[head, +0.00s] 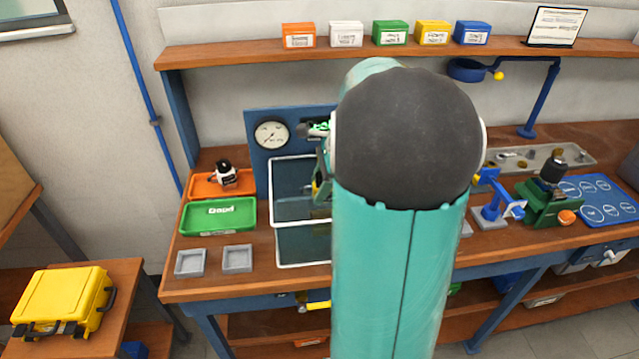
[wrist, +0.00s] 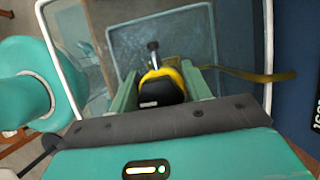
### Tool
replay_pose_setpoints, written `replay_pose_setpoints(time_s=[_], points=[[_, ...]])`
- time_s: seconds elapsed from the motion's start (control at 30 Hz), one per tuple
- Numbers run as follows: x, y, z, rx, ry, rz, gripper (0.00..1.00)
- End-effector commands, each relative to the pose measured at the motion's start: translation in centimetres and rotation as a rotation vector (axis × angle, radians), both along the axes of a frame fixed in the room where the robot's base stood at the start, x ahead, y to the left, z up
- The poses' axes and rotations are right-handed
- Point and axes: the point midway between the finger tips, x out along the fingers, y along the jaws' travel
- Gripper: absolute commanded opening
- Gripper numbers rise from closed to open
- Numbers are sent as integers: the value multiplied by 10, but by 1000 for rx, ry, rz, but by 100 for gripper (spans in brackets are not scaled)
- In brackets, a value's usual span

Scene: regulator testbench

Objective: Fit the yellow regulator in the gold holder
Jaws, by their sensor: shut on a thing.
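The yellow regulator (wrist: 164,77), with a black cap and a dark stem, sits between the two green fingers of my gripper (wrist: 160,72) in the wrist view. My gripper is shut on it. A gold strip (wrist: 250,74), which looks like part of the gold holder, runs right from beside the right finger. Its inner end is hidden behind that finger, and I cannot tell whether the regulator touches it. In the head view my arm hides the regulator and most of my gripper. A small gold and green patch shows at the arm's left edge there.
A clear, white-framed tank or screen (head: 272,190) stands close by the gripper, with a blue gauge panel (head: 253,148) behind it. Orange (head: 205,188) and green (head: 218,229) trays lie left. A blue stand (head: 497,214) and blue mat (head: 588,218) are right of my arm.

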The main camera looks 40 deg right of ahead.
Motion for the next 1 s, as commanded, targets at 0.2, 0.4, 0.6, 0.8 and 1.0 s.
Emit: replay_pose_setpoints(time_s=[0.2,0.4,0.6,0.8,1.0], points=[[0,0,1,-1,-1,0,8],[0,0,-2,-1,-1,0,8],[0,0,-6,1,0,-1,8],[0,0,-9,0,0,-1,8],[0,0,-9,0,0,-1,8]])
